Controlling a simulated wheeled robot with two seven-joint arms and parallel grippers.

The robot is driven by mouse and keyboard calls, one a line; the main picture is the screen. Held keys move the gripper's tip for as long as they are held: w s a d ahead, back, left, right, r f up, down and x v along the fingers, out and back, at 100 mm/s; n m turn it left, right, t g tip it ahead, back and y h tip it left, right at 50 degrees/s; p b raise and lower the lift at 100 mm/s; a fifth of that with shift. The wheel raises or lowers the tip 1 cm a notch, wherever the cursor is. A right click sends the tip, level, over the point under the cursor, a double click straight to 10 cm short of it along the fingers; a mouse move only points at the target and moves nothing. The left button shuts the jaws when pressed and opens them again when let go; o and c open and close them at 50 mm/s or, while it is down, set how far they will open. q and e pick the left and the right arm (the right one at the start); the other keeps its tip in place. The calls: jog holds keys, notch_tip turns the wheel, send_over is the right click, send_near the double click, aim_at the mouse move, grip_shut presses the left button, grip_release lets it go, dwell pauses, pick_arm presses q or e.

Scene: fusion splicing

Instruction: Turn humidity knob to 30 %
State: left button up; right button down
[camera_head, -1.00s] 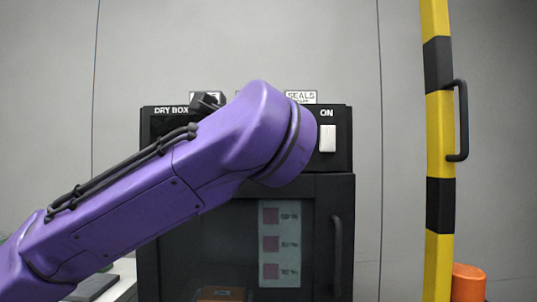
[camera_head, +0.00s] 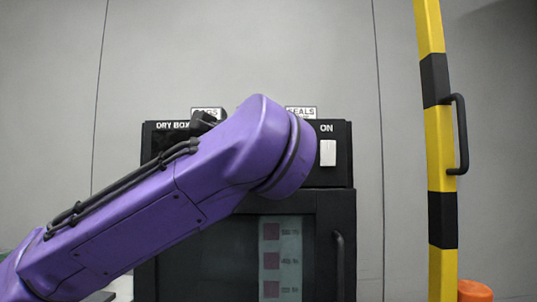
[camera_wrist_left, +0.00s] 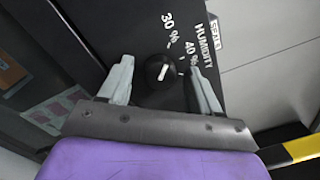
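In the left wrist view, the round black humidity knob (camera_wrist_left: 160,73) with a short white pointer mark sits on the black panel. The printed 30 % mark (camera_wrist_left: 169,25) and 40 % mark (camera_wrist_left: 191,53) lie beyond it and to its right. The pointer slants up and to the right; its exact reading is unclear. My left gripper (camera_wrist_left: 166,76) is open, with one finger on each side of the knob and gaps visible. In the head view my left arm covers the knob and my left gripper. My right gripper is not in view.
The black dry box (camera_head: 333,200) has a white ON switch (camera_head: 327,153) and a door handle (camera_head: 338,265). A yellow and black post (camera_head: 440,150) with a black handle stands at right, near an orange object (camera_head: 474,291). Two small label cards stand on top of the box.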

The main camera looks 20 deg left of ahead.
pick_arm(q)
jog(key=b+v, duration=0.1)
jog(key=v, duration=0.9)
jog(key=shift+s+b, duration=0.3)
jog(key=shift+b, duration=0.1)
jog(key=shift+f, duration=0.1)
